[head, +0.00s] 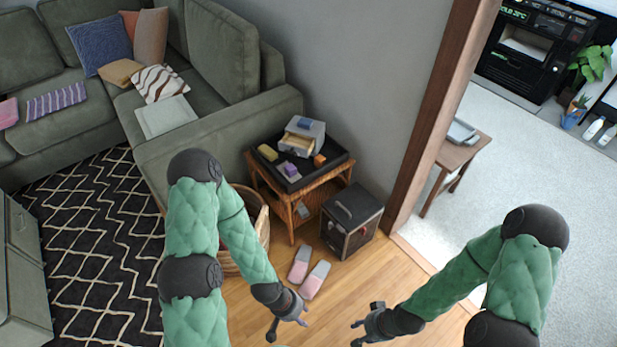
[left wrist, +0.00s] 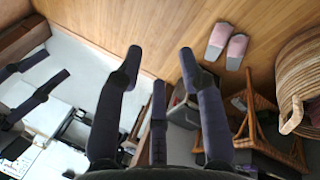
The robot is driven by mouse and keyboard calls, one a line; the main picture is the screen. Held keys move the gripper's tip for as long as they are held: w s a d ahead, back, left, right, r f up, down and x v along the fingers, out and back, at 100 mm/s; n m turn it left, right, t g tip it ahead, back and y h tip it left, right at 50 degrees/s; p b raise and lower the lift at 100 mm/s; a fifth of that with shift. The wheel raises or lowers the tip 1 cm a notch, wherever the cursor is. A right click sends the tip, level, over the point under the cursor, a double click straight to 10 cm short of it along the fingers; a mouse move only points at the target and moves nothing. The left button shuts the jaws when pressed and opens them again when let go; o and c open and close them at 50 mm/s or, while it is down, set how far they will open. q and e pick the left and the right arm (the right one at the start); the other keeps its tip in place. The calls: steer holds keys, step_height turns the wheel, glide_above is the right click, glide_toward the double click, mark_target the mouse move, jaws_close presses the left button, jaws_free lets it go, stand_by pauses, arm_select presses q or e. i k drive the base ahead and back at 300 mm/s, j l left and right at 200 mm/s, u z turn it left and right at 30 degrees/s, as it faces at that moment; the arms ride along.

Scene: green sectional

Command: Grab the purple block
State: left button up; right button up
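The small purple block (head: 291,169) lies on the black tray (head: 338,169) on the wicker side table (head: 290,208). A yellow block (head: 267,153) is on its left and an orange block (head: 319,160) on its right. My left gripper (head: 288,326) is low over the wooden floor, in front of the table and well apart from the block. In the left wrist view its fingers (left wrist: 160,62) are spread with nothing between them. My right gripper (head: 359,333) is also low, right of the left one; its spread fingers also show in the left wrist view (left wrist: 38,82).
A small drawer box (head: 313,132) with a blue block (head: 304,123) on top stands on the tray. A dark box (head: 351,222), a wicker basket (head: 262,229) and pink slippers (head: 315,279) occupy the floor nearby. A green sofa (head: 215,136) borders the table's left.

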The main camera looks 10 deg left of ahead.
mark_target(291, 170)
steer(key=i+l, duration=0.2)
steer(key=l, duration=0.15)
steer(key=i+l+u, duration=0.1)
steer(key=l, duration=0.25)
steer(key=i+l, duration=0.2)
steer(key=l, duration=0.2)
steer(key=i+l+u, duration=0.1)
steer(key=l, duration=0.25)
steer(key=i+u, duration=0.1)
steer(key=i, duration=0.95)
